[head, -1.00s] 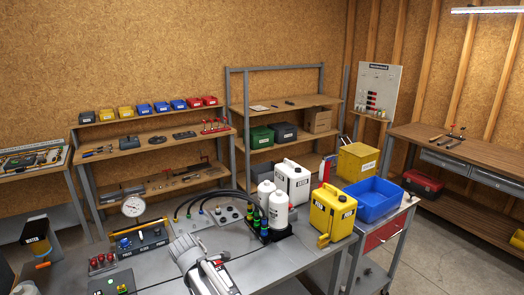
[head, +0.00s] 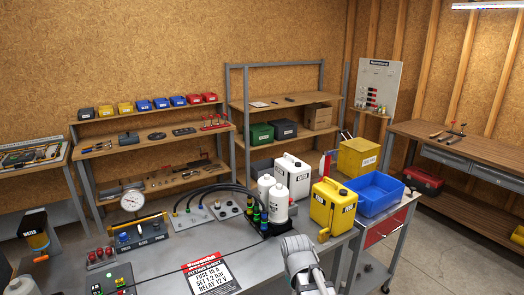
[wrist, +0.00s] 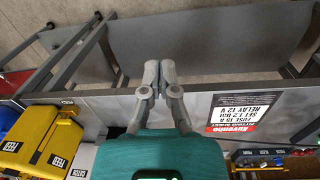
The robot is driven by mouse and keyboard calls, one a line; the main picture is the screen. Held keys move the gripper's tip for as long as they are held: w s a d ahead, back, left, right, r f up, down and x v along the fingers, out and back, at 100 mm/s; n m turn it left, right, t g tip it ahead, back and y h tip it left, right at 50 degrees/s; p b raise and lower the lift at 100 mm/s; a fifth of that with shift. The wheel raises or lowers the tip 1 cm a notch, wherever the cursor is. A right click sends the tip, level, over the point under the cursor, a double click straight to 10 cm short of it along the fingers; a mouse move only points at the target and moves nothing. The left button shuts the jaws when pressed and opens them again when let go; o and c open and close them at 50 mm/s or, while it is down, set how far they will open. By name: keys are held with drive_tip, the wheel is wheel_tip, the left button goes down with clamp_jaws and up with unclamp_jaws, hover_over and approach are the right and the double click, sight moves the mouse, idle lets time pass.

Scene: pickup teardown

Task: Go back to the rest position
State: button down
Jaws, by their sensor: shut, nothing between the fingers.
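My gripper shows in the wrist view (wrist: 159,90) with its two fingertips together and nothing between them. It is over the front edge of the grey workbench (head: 165,262). In the head view my arm's grey end (head: 303,262) stands at the bench's front right, below the yellow jug (head: 332,207). The fingertips are hard to make out there. No task object is named.
A red and black sign (head: 211,275) lies on the bench left of my arm. Two white bottles (head: 278,205), a white jug (head: 293,178) and black hoses stand behind. A blue bin (head: 372,194) sits on the cart at right. Floor shows beyond the bench edge.

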drive_tip(key=s+d+m, duration=0.3)
drive_tip(key=d+m, duration=0.2)
drive_tip(key=d, duration=0.1)
drive_tip(key=shift+s+d+f+y+b, duration=0.3)
drive_tip(key=shift+s+f+y, duration=0.05)
drive_tip(key=shift+f+y, duration=0.05)
